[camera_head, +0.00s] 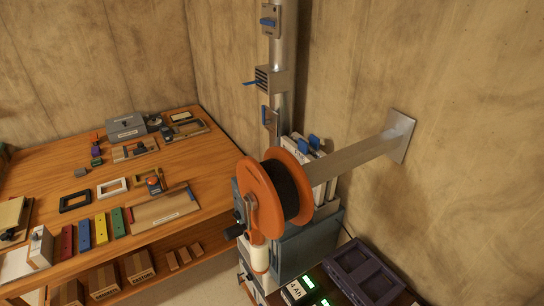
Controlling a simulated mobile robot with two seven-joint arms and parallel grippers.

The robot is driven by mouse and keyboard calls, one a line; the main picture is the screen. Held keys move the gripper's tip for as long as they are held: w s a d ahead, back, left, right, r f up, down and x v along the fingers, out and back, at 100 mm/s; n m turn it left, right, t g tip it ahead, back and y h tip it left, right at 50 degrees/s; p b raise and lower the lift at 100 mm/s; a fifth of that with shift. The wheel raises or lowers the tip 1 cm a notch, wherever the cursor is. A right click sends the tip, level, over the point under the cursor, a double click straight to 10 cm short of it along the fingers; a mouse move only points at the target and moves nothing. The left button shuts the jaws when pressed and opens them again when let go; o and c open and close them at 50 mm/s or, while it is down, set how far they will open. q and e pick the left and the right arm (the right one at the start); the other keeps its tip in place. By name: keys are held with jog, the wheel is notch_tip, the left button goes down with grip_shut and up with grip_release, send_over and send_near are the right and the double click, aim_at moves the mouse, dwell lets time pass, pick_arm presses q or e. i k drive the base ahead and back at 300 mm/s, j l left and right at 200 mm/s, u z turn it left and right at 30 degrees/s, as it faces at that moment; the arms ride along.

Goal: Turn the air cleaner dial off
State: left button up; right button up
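A grey-blue cabinet (308,248) stands against the wall behind an orange reel and may be the air cleaner; I cannot read a label on it. A dark knob (234,232) sticks out at its left side, with a small green light (239,217) just above. The knob may be the dial; its setting cannot be made out. The reel hides much of the cabinet's front and top. Neither of my grippers is in view.
The orange reel (258,200) of black cable hangs on a bracket (362,153) from the right wall, in front of the cabinet. A wooden workbench (50,182) with tools fills the left. A dark tray (362,272) and chargers (294,290) lie at bottom right. A metal duct (283,45) rises behind.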

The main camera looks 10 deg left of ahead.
aim_at(237, 215)
jog(key=i+j+z, duration=0.2)
jog(key=j, duration=0.15)
jog(key=i+j+z, duration=0.2)
jog(key=j, duration=0.2)
jog(key=i+j+z, duration=0.2)
jog(key=j, duration=0.2)
jog(key=i+j+z, duration=0.15)
jog(key=j, duration=0.25)
jog(key=j+z, duration=0.2)
jog(key=j, duration=0.25)
jog(key=i+j+z, duration=0.2)
jog(key=j, duration=0.3)
jog(key=i+j+z, duration=0.2)
jog(key=j+z, duration=0.2)
jog(key=j, duration=0.5)
jog(key=j+z, duration=0.4)
jog(key=j, duration=0.5)
jog(key=j+z, duration=0.4)
jog(key=j, duration=0.5)
